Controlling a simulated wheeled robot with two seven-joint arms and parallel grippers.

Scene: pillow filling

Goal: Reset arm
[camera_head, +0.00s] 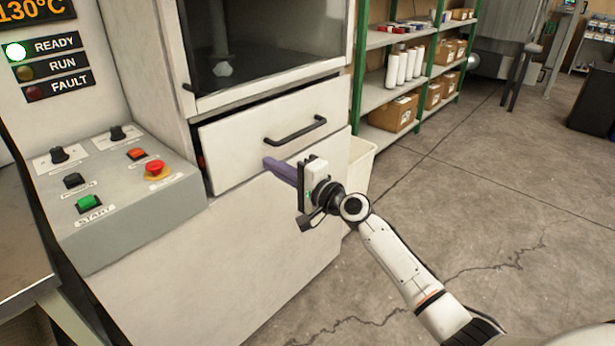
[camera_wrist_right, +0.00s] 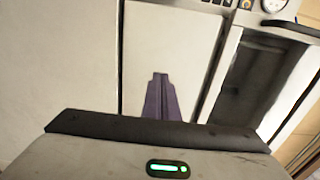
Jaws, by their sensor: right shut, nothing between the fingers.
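My right gripper (camera_head: 272,164) has purple fingers and is shut and empty. It is in front of the cream machine's drawer (camera_head: 240,140), below and left of the black drawer handle (camera_head: 295,130). The head view does not clearly show whether the fingertips touch the drawer front. In the right wrist view the purple fingers (camera_wrist_right: 161,98) lie together with nothing between them. The drawer stands slightly out, with a dark gap above its front. My left gripper is not in view.
The control box (camera_head: 120,200) with a green START button (camera_head: 88,203) and red button (camera_head: 155,168) is at left. A cream bin (camera_head: 358,165) stands beside the machine. Green-framed shelves (camera_head: 385,95) hold cardboard boxes (camera_head: 393,114).

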